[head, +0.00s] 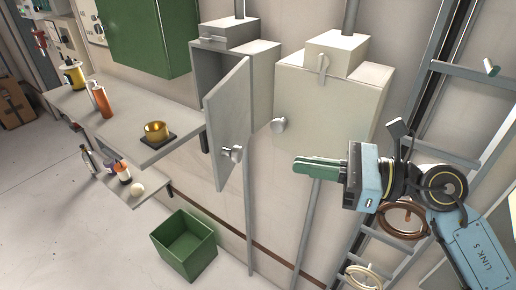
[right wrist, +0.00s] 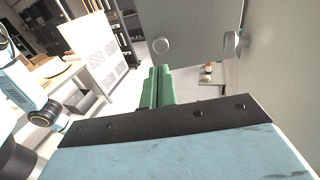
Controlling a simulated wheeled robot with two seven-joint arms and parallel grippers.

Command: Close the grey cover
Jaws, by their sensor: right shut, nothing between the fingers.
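The grey cover (head: 228,125) is a tall door on the left grey wall box (head: 262,85). It stands open, swung out from the wall, with a round knob (head: 231,153) low on its outer face. In the right wrist view the cover (right wrist: 195,15) shows beyond the fingers, with its knob (right wrist: 161,45). My right gripper (head: 297,167) is shut and empty, its green fingers pointing left toward the cover, apart from it. The fingers also show in the right wrist view (right wrist: 158,75). My left gripper is not in view.
A ladder-like rack (head: 470,72) stands at the right. A green bin (head: 185,247) is below.

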